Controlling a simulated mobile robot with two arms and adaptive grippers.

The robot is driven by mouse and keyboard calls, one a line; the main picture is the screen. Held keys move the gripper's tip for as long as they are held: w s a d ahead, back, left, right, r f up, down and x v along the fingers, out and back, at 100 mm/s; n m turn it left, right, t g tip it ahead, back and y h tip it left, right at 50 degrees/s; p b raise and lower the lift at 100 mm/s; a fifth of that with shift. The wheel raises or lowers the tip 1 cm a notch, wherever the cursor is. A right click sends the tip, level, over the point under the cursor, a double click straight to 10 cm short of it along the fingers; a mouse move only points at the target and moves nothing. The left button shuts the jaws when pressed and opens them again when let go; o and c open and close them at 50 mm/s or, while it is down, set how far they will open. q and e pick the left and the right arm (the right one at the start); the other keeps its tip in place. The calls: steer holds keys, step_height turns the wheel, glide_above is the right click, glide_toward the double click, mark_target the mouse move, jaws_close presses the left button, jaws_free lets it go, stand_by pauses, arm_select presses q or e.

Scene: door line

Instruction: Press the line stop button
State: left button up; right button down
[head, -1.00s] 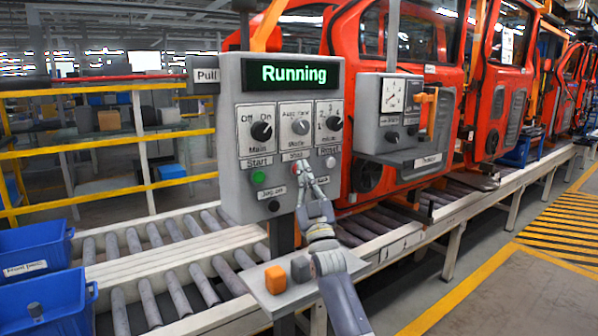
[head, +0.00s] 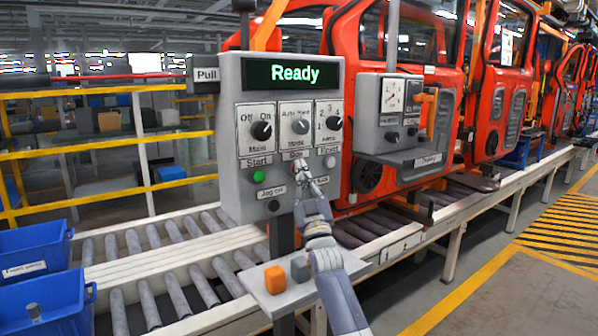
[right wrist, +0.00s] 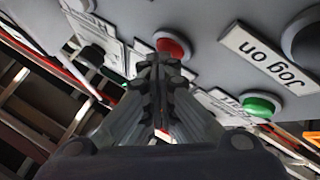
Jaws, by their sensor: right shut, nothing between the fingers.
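The grey control panel (head: 230,180) stands at the line, and its display (head: 291,73) reads "Ready" in green. The red stop button (right wrist: 173,46) shows in the right wrist view just past my fingertips. In the head view my fingers mostly cover it. My right gripper (head: 305,178) is shut and empty, with its tips at the panel by the stop button; it also shows in the right wrist view (right wrist: 160,65). I cannot tell whether the tips touch the button. My left gripper is not in view.
The green start button (head: 258,176) is left of my gripper, and a pale button (head: 330,162) is right of it. A dark jog knob (head: 274,206) sits below. A small shelf with an orange block (head: 275,279) and a grey block (head: 301,268) is under the panel.

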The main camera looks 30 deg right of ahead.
steer(key=shift+w, duration=0.1)
stand_by(0.5)
steer(key=shift+s+p, duration=0.6)
steer(key=shift+s, duration=0.4)
steer(key=s+p, duration=0.2)
steer(key=s, duration=0.3)
steer(key=shift+d+p, duration=0.25)
steer(key=shift+p, duration=0.15)
steer(key=shift+f, duration=0.1)
